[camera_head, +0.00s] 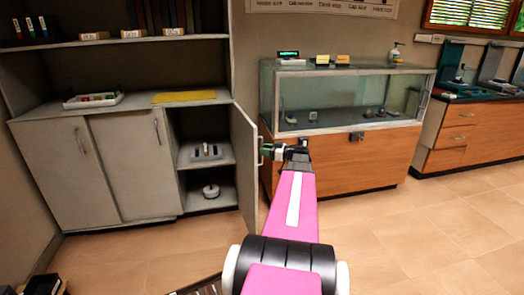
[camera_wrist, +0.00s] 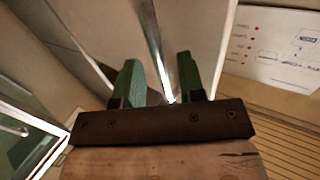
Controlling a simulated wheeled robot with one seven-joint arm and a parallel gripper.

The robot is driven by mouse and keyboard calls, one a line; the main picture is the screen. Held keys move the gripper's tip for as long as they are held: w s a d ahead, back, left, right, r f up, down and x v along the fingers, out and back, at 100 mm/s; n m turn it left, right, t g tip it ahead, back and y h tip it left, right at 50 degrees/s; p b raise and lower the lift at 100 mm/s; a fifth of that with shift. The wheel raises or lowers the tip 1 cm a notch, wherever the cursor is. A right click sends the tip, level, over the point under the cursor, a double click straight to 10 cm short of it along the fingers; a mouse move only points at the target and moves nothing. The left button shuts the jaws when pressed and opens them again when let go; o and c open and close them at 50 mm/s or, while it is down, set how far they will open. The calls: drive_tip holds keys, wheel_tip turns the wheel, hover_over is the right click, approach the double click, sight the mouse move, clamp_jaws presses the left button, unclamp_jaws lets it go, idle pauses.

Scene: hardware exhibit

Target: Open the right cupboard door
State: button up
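The grey cupboard's right door (camera_head: 244,170) stands swung well out from the cabinet, seen at a steep angle in the head view. Its bar handle (camera_head: 261,150) is on the side facing my gripper. My gripper (camera_head: 268,151) is at this handle. In the wrist view, the green fingers of my gripper (camera_wrist: 160,82) are apart, with the silver handle (camera_wrist: 154,42) running between them and a gap visible. The pale door panel (camera_wrist: 200,28) lies behind them. Exact finger contact with the handle cannot be told.
The open compartment shows a shelf (camera_head: 207,158) with small items and a round white object (camera_head: 211,191) below. Two closed doors (camera_head: 95,170) are at left. A glass display case on a wooden base (camera_head: 345,160) stands right, close behind my gripper. The tiled floor (camera_head: 420,235) is clear at right.

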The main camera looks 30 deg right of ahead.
drive_tip(key=v, duration=0.8)
drive_tip(key=shift+s+d, duration=0.25)
drive_tip(key=shift+d, duration=0.1)
